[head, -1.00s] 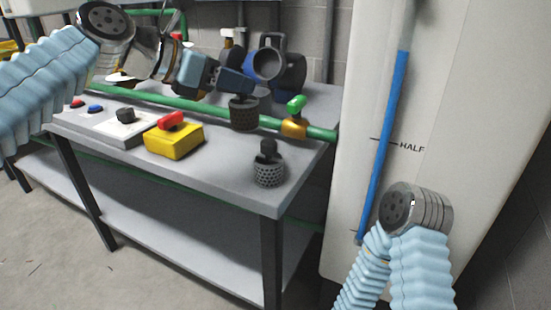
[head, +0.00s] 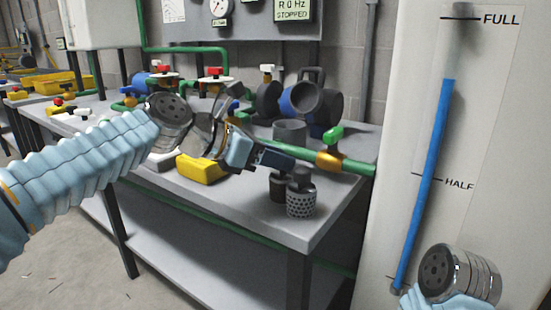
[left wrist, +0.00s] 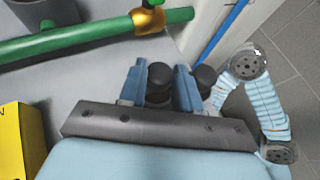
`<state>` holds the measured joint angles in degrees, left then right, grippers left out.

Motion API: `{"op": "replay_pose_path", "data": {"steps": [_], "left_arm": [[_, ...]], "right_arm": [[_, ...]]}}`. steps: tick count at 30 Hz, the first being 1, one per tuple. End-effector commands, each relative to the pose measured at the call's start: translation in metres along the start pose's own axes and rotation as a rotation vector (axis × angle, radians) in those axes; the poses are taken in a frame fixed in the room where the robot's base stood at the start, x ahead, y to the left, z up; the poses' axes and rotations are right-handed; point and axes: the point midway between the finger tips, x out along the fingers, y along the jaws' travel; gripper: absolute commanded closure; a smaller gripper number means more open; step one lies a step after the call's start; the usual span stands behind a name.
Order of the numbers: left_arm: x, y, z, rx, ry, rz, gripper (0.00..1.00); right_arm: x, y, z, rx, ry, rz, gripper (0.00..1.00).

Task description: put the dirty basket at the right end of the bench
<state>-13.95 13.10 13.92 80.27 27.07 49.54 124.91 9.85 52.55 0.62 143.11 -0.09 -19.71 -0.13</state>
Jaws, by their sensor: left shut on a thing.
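My left gripper (head: 275,158) is shut on the knob of a dark basket (head: 280,188), the dirty one by its colour. In the left wrist view the dark knob (left wrist: 159,84) sits between the two fingers. The dark basket hangs low over the right end of the bench (head: 262,222). I cannot tell whether its base touches the top. A lighter grey perforated basket (head: 301,201) stands upright just right of it and hides part of it. Its knob (left wrist: 205,77) shows just outside the right finger. My right gripper is not in view.
A green pipe (head: 296,154) with a brass valve (head: 329,160) runs behind the baskets. A grey round housing (head: 289,131) and a blue pump (head: 305,99) stand behind. A yellow box (head: 200,168) is left. A white tank (head: 405,150) stands beyond the bench's right end.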

Motion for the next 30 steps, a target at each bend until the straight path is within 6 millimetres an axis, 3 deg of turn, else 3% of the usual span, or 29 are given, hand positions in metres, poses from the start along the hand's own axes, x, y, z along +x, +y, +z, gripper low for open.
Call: {"op": "replay_pose_path", "data": {"steps": [1,2,6,17,20,30], "left_arm": [[0.001,0.000,-0.002,0.000,0.000,0.000,1.00],[0.001,0.000,-0.002,-0.001,0.001,0.000,0.64],[0.001,0.000,-0.002,0.000,0.000,0.000,0.43],[-0.004,0.001,0.002,0.000,-0.001,0.002,0.42],[-0.018,0.001,0.003,0.000,-0.002,0.004,0.42],[-0.095,0.001,0.003,-0.001,-0.002,0.004,0.42]], "right_arm": [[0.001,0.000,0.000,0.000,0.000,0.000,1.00],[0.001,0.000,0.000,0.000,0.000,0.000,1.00],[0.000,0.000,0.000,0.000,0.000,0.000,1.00],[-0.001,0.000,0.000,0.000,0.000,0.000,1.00],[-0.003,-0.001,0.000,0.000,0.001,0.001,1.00],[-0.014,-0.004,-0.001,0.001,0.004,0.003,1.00]]}}
